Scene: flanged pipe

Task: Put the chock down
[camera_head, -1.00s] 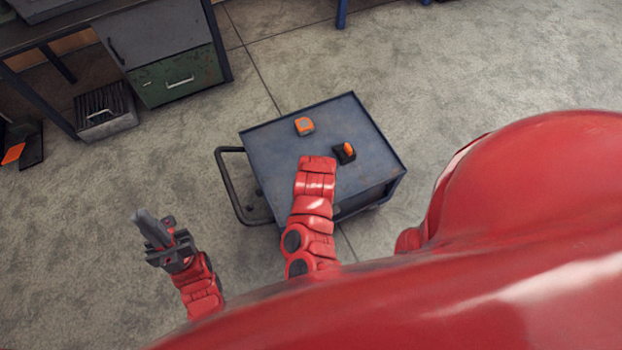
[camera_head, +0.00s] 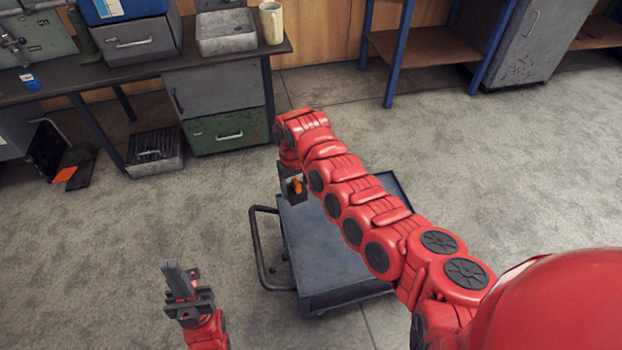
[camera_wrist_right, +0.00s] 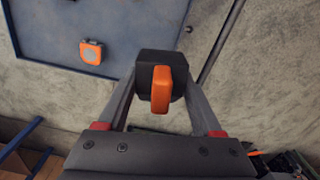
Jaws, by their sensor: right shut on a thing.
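The chock is a black block with an orange grip. It shows in the right wrist view (camera_wrist_right: 160,90) between the two fingers of my right gripper (camera_wrist_right: 160,95), which is shut on it. In the head view the chock (camera_head: 296,186) hangs below my right wrist, near the cart's far left corner. In the wrist view it overlaps a corner of the cart top; its height above it is unclear. My left gripper (camera_head: 183,285) is at the lower left, over the floor, its fingers pointing up; I cannot tell whether it is open.
The blue-grey cart (camera_head: 325,255) has a bare top at its near part; my right arm covers much of it. An orange and grey tape-measure-like item (camera_wrist_right: 92,52) lies on it in the wrist view. A workbench (camera_head: 130,65) with drawers stands behind at the left.

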